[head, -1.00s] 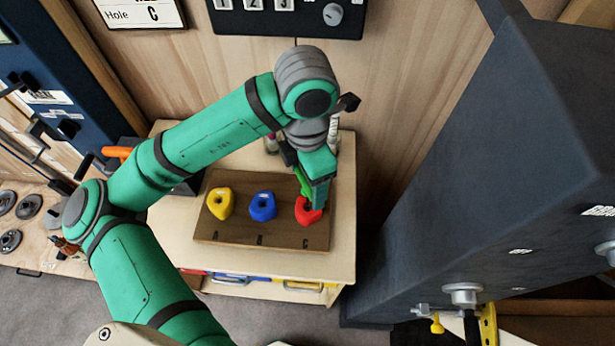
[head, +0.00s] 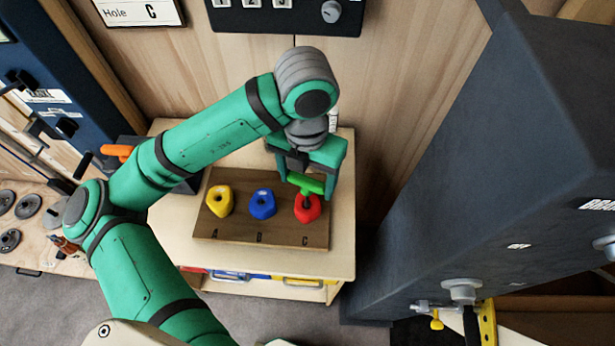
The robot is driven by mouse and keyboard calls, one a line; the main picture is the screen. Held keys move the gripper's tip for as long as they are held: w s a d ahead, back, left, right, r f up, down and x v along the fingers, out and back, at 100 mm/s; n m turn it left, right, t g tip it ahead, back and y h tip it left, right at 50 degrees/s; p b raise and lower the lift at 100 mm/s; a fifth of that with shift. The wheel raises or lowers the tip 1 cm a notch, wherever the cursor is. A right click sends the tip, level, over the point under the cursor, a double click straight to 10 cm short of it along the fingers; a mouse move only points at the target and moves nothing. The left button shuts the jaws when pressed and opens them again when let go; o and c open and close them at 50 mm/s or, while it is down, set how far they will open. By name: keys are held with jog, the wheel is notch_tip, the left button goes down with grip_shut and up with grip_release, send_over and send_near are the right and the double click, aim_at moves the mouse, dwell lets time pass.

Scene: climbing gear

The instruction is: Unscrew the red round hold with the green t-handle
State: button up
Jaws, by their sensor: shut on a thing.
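The red round hold (head: 308,211) sits on the wooden board (head: 218,240) at the spot marked C. The green t-handle (head: 306,183) stands over the red hold, its crossbar near level and its lower end at the hold's middle. How far it goes in is too small to tell. My gripper (head: 308,178) is above the hold, its two fingers spread left and right, shut on the green crossbar.
A yellow hold (head: 220,201) at A and a blue hold (head: 262,204) at B sit on the same board, left of the red one. A large dark grey panel (head: 450,170) stands to the right.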

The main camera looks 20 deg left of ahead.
jog(key=shift+n, duration=0.9)
jog(key=shift+w+r, duration=0.1)
jog(key=shift+r, duration=1.4)
jog(key=shift+a, duration=0.1)
jog(key=m, duration=0.9)
jog(key=shift+m, duration=0.4)
jog(key=shift+r, duration=0.1)
